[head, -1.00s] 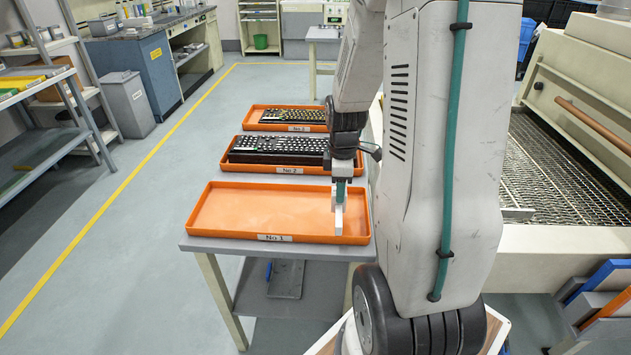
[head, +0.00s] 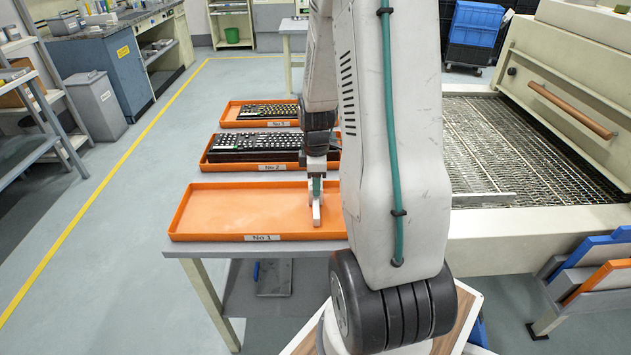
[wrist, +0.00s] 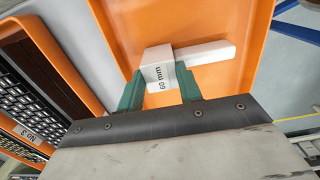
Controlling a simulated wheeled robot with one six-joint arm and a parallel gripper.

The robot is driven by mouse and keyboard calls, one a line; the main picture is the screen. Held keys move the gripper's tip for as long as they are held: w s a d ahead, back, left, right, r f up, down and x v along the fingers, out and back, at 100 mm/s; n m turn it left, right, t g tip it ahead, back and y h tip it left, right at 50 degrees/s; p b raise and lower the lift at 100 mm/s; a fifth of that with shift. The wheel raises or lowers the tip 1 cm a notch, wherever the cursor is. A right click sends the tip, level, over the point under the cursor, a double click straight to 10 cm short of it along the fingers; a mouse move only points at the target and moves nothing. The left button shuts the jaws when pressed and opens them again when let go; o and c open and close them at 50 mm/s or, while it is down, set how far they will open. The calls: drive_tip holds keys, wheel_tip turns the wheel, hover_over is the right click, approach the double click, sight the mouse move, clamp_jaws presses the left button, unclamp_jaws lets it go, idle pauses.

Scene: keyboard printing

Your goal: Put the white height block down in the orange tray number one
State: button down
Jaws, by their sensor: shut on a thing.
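The orange tray number one (head: 240,210) lies on a grey table, with a "No 1" label on its front wall. It also fills much of the wrist view (wrist: 222,82). My gripper (head: 317,186) points down over the right part of this tray. Its green fingers (wrist: 160,80) are shut on the white height block (wrist: 157,66), which is marked "60 mm" and has a long bar out to one side. In the head view the block (head: 316,210) is near the front wall. I cannot tell whether it touches the tray floor.
Orange trays number two (head: 203,168) and three (head: 226,124) stand behind, each with a keyboard. A machine with a mesh bed (head: 540,160) is at the right. The left and middle of tray one are bare.

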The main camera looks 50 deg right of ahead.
drive_tip(key=c, duration=0.9)
unclamp_jaws()
drive_tip(key=shift+f, duration=0.1)
drive_tip(key=shift+c, duration=0.2)
wheel_tip(320, 180, up, 12)
drive_tip(key=s+a+r+m, duration=0.2)
drive_tip(key=a+r, duration=0.3)
drive_tip(key=a, duration=0.2)
drive_tip(key=s+a+r+m, duration=0.2)
drive_tip(key=a+r, duration=0.3)
drive_tip(key=a, duration=0.3)
drive_tip(key=s+a+r+m+t, duration=0.1)
drive_tip(key=s+a+r+m, duration=0.2)
drive_tip(key=s+a, duration=0.8)
drive_tip(key=shift+s+a+m, duration=0.15)
drive_tip(key=shift+s+m, duration=0.1)
drive_tip(key=shift+m, duration=0.45)
